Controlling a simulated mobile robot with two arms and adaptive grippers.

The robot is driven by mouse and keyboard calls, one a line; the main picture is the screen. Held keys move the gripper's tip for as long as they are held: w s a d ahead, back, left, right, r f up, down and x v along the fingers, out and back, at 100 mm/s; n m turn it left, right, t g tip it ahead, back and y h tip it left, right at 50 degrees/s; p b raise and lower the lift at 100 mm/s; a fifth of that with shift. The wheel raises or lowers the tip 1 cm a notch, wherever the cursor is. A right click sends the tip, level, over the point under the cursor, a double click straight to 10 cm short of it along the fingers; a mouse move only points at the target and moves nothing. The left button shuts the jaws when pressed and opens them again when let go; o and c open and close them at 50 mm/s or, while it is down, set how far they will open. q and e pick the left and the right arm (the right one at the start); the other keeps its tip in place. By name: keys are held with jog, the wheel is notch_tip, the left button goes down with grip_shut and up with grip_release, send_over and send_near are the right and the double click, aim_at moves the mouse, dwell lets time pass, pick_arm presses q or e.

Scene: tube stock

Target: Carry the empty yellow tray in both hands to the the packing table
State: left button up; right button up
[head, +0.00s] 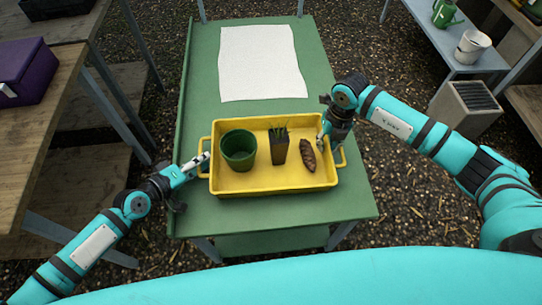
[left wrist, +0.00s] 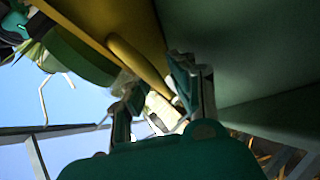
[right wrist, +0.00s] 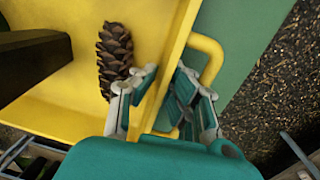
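The yellow tray (head: 275,187) is on the green table and is not empty. It holds a green pot (head: 238,150), a dark square pot with a green plant (head: 279,148) and a pine cone (head: 307,155); the cone also shows in the right wrist view (right wrist: 113,60). My left gripper (head: 204,160) is at the tray's left handle, its fingers apart around the yellow handle bar (left wrist: 138,65). My right gripper (right wrist: 165,78) is at the tray's right end, its fingers apart on either side of the rim, beside the right handle (right wrist: 215,62). Firm contact is not visible at either hand.
A white sheet (head: 262,62) lies on the green table (head: 200,100) behind the tray. A wooden bench with a purple box (head: 28,72) stands at left. A shelf with a green watering can (head: 446,13) and a white bucket (head: 472,46) is at right. Gravel floor lies between.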

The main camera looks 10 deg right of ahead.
pick_arm(q)
jog(key=shift+c, duration=0.2)
pick_arm(e)
jog(key=shift+c, duration=0.2)
pick_arm(q)
grip_shut()
pick_arm(e)
grip_shut()
pick_arm(q)
jog(key=shift+r, duration=0.15)
pick_arm(e)
jog(key=shift+r, duration=0.15)
